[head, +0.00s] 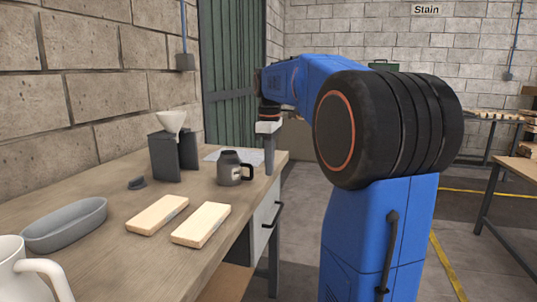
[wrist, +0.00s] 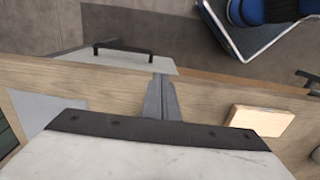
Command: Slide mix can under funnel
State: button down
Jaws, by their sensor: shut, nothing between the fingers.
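The mix can (head: 230,168) is a dark grey can with a narrower top and a black handle on its right. It stands upright on the wooden bench. The cream funnel (head: 171,122) sits on top of a dark grey stand (head: 166,158), left of the can and apart from it. My gripper (head: 269,172) points down near the bench's right edge, just right of the can's handle; contact is not clear. Its fingers are shut and empty, and show together in the wrist view (wrist: 159,90). The can is not visible in the wrist view.
Two pale wooden blocks (head: 158,214) (head: 201,225) lie in front of the can. A small dark lid-like piece (head: 137,183) lies by the stand. A grey oval tray (head: 65,224) and a white jug (head: 22,275) stand front left. A pale sheet (head: 234,156) lies behind the can.

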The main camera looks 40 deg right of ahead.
jog(key=shift+w+a+f, duration=1.25)
jog(key=shift+w+f, duration=0.2)
jog(key=shift+w, duration=0.1)
jog(key=w+a, duration=0.4)
jog(key=w, duration=0.1)
jog(key=w+a, duration=0.4)
jog(key=w, duration=0.2)
jog(key=w+a, duration=0.5)
jog(key=w, duration=0.1)
jog(key=shift+a, duration=0.1)
jog(key=shift+s, duration=0.1)
